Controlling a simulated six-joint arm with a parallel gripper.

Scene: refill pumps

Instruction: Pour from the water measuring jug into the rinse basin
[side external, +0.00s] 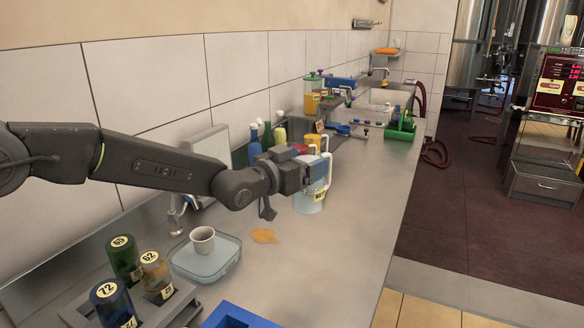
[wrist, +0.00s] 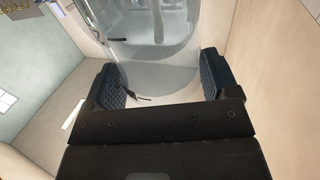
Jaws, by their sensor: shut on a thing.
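In the wrist view the clear jug wall (wrist: 160,55) sits between the two dark blue finger pads of my gripper (wrist: 163,82). The jug looks about upright; I cannot tell if its base touches the counter. A pale basin-like shape (side external: 388,97) lies below a tap at the far end; I cannot tell whether it is the rinse basin.
Other jugs and several bottles (side external: 254,142) stand behind my gripper by the wall. Numbered bottles (side external: 124,256) stand in a rack at front left. An orange spill-like patch (side external: 264,236) lies nearby. The counter's right side is clear.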

